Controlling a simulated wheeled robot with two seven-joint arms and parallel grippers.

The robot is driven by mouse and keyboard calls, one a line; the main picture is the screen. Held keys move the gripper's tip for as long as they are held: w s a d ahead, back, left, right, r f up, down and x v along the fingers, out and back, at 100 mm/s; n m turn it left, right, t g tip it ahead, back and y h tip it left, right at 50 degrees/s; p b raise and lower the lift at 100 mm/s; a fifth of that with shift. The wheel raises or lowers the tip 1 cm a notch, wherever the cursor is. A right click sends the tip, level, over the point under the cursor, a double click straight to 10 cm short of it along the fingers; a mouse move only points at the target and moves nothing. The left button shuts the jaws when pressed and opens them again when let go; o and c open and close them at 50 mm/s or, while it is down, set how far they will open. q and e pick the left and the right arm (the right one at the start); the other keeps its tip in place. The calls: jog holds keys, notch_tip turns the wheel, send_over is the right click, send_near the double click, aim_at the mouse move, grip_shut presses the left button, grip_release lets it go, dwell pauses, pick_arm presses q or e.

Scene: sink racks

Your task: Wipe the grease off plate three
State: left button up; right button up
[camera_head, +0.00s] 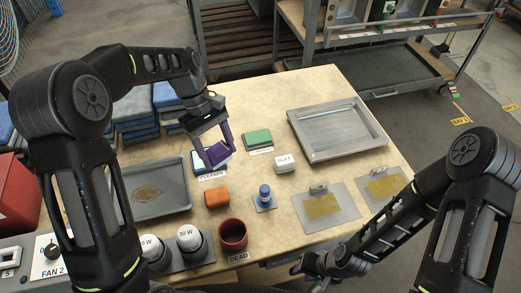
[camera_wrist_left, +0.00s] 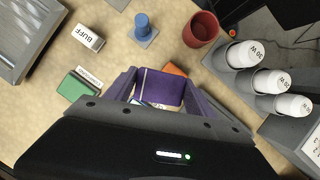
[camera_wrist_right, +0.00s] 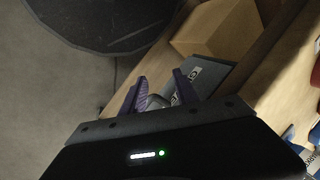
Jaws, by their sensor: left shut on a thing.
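My left gripper (camera_head: 213,152) is shut on a purple block (camera_wrist_left: 158,88), above the spot with the CLEANER label (camera_head: 212,176). Two flat grey plates with yellowish smears lie on the right of the table: a nearer one (camera_head: 299,220) and a farther one (camera_head: 366,196). Their tags are too small to read, so I cannot tell which is plate three. A grey tray with a brown smear (camera_head: 175,207) lies at the left. My right gripper (camera_head: 298,268) is low at the front edge of the table; its purple fingers (camera_wrist_right: 160,92) are apart and empty in the right wrist view.
An orange block (camera_head: 216,197), a blue peg on a base (camera_head: 264,197), a white BUFF block (camera_head: 284,164) and a green block (camera_head: 258,139) stand mid-table. An empty metal tray (camera_head: 335,133) lies behind.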

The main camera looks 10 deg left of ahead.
dwell(0.5)
pick_arm(q)
jog(key=m+g+y, duration=0.1)
jog(key=m, duration=0.3)
jog(key=shift+d, duration=0.1)
jog(key=shift+m, duration=0.4)
